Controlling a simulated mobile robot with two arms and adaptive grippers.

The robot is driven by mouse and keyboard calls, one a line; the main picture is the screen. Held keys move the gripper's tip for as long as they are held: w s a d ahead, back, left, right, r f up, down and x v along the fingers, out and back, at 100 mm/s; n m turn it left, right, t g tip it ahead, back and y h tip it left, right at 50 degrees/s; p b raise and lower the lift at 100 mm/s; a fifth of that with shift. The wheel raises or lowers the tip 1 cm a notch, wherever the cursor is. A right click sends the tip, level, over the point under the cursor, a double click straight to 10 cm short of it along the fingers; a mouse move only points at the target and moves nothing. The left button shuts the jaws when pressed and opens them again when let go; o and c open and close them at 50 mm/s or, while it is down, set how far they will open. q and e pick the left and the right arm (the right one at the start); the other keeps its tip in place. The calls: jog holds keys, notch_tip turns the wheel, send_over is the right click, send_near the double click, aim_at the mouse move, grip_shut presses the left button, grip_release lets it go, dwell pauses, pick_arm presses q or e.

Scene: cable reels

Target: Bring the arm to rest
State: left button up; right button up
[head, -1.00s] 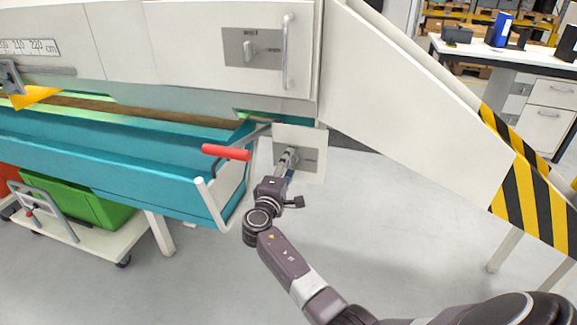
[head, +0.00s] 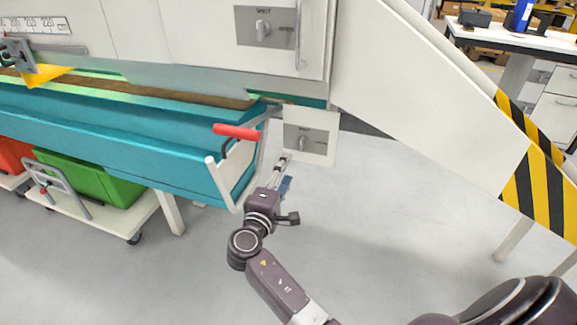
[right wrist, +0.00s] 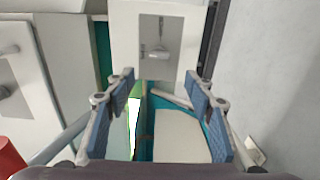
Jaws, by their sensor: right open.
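My right gripper (head: 284,170) is in the head view, below the small white panel with a grey plate and a knob (head: 303,143). It is open and empty, and stands apart from the knob. In the right wrist view the two blue-padded fingers of the gripper (right wrist: 160,105) are spread wide, with the knob (right wrist: 160,52) ahead of them and nothing between the pads. My left gripper is not in view.
A red handle (head: 237,132) on a white lever frame is close left of my right gripper, at the end of the teal trough (head: 120,140). A white sloped panel (head: 430,110) with striped edges is at right. Open floor (head: 400,210) lies below it.

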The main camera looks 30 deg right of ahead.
dwell(0.4)
